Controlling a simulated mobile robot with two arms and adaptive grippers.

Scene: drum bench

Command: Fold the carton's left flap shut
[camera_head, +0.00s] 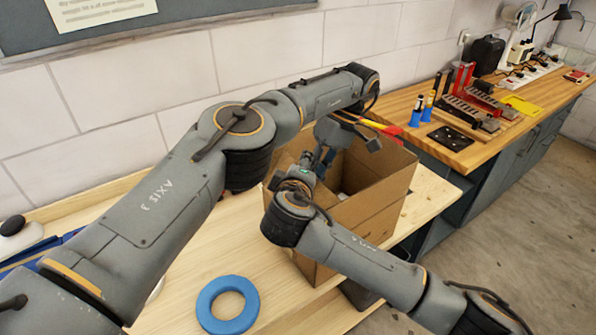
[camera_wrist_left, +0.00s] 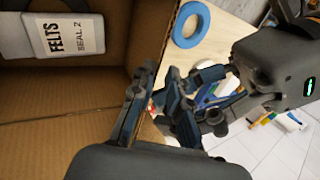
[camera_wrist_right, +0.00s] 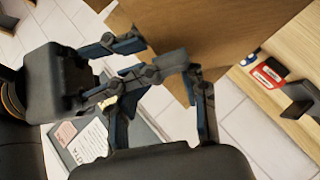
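The open cardboard carton (camera_head: 375,190) stands on the wooden bench in the head view. The arms hide much of the carton's left side, so the left flap's angle is unclear.
A blue ring (camera_head: 228,305) lies on the bench (camera_head: 185,290) in front of the carton. A second bench (camera_head: 455,150) at the right carries tools and blue bottles. A wall stands close behind. The two grippers nearly touch, leaving little room between them.

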